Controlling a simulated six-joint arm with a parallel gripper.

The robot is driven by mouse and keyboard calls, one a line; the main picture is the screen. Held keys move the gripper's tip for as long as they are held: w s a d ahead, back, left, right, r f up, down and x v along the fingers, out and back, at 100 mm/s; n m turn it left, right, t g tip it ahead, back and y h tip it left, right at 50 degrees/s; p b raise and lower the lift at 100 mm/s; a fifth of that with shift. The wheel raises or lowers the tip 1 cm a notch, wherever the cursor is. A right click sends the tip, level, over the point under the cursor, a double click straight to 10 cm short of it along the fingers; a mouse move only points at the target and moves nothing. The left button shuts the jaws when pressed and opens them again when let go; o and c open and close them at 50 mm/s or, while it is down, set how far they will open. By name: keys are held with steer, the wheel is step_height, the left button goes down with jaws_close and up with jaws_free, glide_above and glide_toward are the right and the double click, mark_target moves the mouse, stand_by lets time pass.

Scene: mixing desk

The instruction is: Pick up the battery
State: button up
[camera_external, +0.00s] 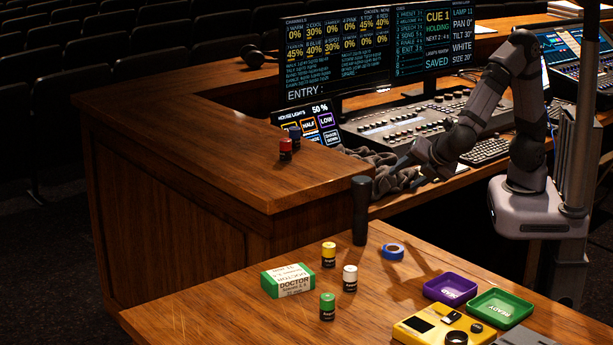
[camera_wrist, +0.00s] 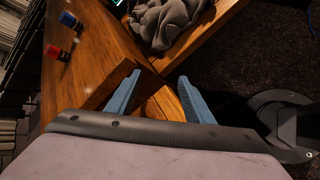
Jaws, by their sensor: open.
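Several small batteries are in view. In the external view a yellow-topped one (camera_external: 328,254), a white-topped one (camera_external: 350,278) and a green one (camera_external: 327,306) stand upright on the front desk. A red one (camera_external: 285,149) and a blue one (camera_external: 295,134) stand on the raised wooden ledge. The red (camera_wrist: 57,53) and blue (camera_wrist: 68,20) ones also show in the wrist view, at upper left. My gripper (camera_external: 396,170) hangs beside the ledge, away from all of them. In the wrist view its blue fingers (camera_wrist: 159,76) are apart with nothing between them.
A grey cloth (camera_external: 378,160) lies by my gripper. A black upright cylinder (camera_external: 361,215) stands near the ledge corner. The front desk holds a green-white box (camera_external: 288,282), blue tape (camera_external: 393,252), a purple tray (camera_external: 431,291), a green tray (camera_external: 519,318) and a yellow device (camera_external: 412,326).

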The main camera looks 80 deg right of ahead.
steer(key=w+a+r+n+t+y+b, duration=0.25)
steer(key=a+n+t, duration=0.25)
steer(key=a, duration=0.4)
steer(key=w+a+r+n+t+y+b, duration=0.2)
steer(key=w+a+n+t, duration=0.3)
steer(key=a, duration=0.5)
steer(key=w+a+f+n+t+y+b, duration=0.2)
steer(key=a+f+n+b, duration=0.3)
steer(key=f+n, duration=0.3)
steer(key=n+b, duration=0.1)
glide_toward(329, 255)
steer(key=shift+w+d+r, duration=0.1)
steer(key=shift+w+d, duration=0.05)
steer(key=shift+d, duration=0.3)
steer(key=shift+w+d+r, duration=0.1)
steer(key=shift+w+d, duration=0.1)
steer(key=shift+d, duration=0.25)
steer(key=shift+w+r, duration=0.2)
steer(key=shift+w, duration=0.15)
steer(key=shift+w+d+p, duration=0.2)
steer(key=shift+w+p, duration=0.35)
steer(key=shift+w, duration=2.8)
jaws_close()
